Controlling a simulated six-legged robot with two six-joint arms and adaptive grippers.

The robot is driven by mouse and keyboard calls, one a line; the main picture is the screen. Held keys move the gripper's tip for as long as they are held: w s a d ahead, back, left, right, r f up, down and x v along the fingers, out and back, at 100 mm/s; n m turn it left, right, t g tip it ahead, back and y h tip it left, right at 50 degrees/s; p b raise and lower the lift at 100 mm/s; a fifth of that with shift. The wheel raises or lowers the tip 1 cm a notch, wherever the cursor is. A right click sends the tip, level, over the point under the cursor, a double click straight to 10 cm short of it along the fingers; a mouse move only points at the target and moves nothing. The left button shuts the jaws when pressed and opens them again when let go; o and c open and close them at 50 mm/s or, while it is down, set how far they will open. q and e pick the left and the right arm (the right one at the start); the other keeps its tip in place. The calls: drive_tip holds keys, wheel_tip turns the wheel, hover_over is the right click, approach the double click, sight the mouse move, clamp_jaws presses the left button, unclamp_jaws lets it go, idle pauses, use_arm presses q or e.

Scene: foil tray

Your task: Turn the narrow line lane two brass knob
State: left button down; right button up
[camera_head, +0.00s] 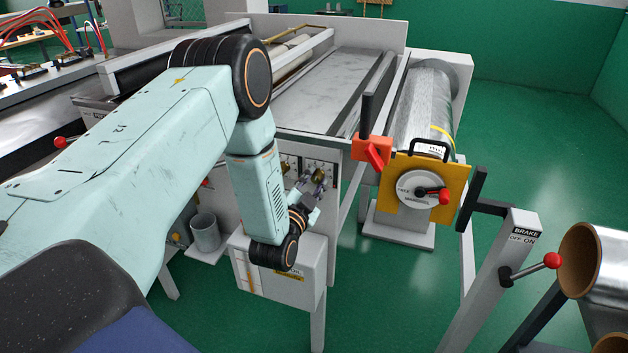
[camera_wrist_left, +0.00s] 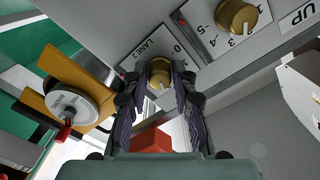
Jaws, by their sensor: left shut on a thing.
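The lane two brass knob (camera_wrist_left: 160,72) sits on a white plate marked LANE 2 in the left wrist view. My left gripper (camera_wrist_left: 161,84) has one finger on each side of this knob and is shut on it. A pale mark shows on the knob's face, between the fingers. In the head view my left gripper (camera_head: 314,183) is at the front panel of the grey machine, and it largely hides the knob there. My right gripper is not in view.
A second brass knob (camera_wrist_left: 237,17) with a numbered scale is close beside. Right of the panel are a red block (camera_head: 373,150), a yellow plate with a dial (camera_head: 402,207) and a BRAKE lever with a red ball (camera_head: 552,261). A grey cup (camera_head: 205,233) stands below left.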

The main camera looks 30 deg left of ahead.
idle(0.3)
use_arm(q)
drive_tip(key=c, duration=1.1)
unclamp_jaws()
drive_tip(key=v, duration=1.2)
